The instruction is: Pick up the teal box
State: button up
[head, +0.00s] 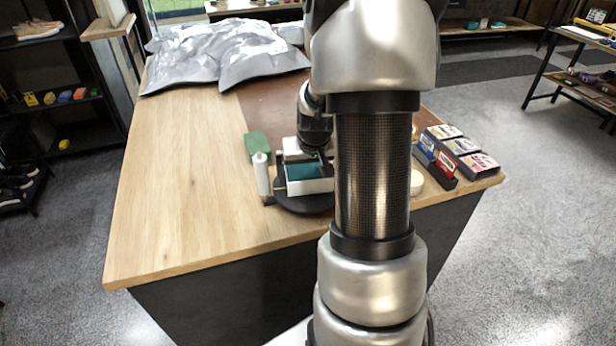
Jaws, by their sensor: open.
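The teal box (304,171) sits on a round black stand (300,206) near the front of the wooden table. Its upper face is teal and its front side looks white. My gripper (318,156) is just above and behind it, pointing down. Its fingers are small and partly hidden behind my arm, and I see nothing held between them. I cannot tell whether they touch the box. My arm also hides the stand's right part.
A white bottle (262,175) and a green block (257,144) stand left of the box. Small boxes in a dark holder (459,150) are at the right. Crumpled grey sheeting (222,52) covers the table's back. The table's left (180,180) is clear.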

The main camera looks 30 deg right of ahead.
jog(key=c, duration=1.2)
